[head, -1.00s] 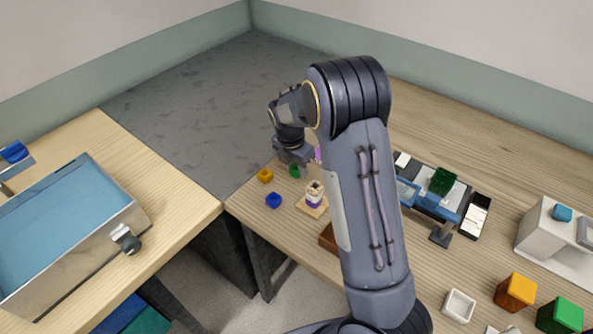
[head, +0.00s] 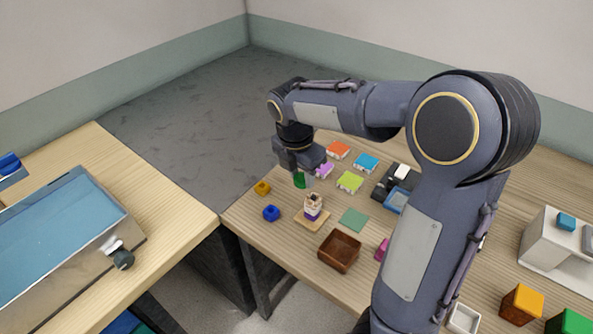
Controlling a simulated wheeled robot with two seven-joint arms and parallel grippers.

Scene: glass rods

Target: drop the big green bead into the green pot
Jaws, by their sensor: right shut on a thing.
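My right gripper (head: 301,174) points down over the far-left end of the right table and is shut on the big green bead (head: 299,181). The bead shows just under the gripper, its upper part hidden by the fingers. I cannot tell whether it clears the tabletop. A green box-like thing (head: 570,323), cut off by the lower right edge, may be the green pot; its opening does not show clearly. It stands far from the gripper. My left gripper is not in view.
A yellow bead (head: 262,188) and a blue bead (head: 271,213) lie left of the gripper. Nearby are a small stacked figure on a wooden base (head: 312,218), a brown bowl (head: 339,252) and a flat green square (head: 354,220). An orange box (head: 522,304) stands lower right.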

